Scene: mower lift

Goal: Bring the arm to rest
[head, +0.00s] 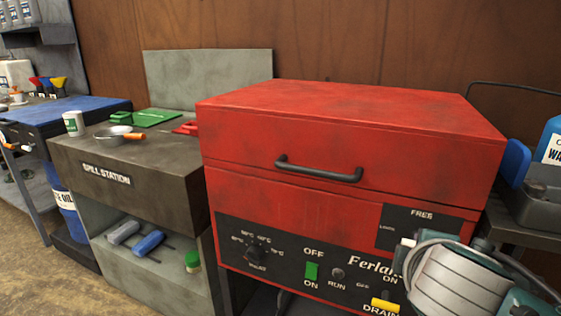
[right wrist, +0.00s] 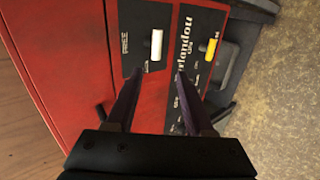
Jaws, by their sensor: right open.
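My right arm (head: 452,278) comes in at the lower right of the head view, in front of the red machine (head: 250,180). It covers part of the front panel, and its fingers cannot be made out there. In the right wrist view my right gripper (right wrist: 158,76) is open, its two dark fingers apart with nothing held between them. A white lever (right wrist: 156,45) on the black FREE plate lies just beyond the fingertips, apart from them as far as I can tell. My left gripper is not in view.
The machine's lid handle (head: 318,170), green switch (head: 311,271) and yellow drain handle (head: 384,305) are on its front. Blue containers (head: 552,145) stand at the right.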

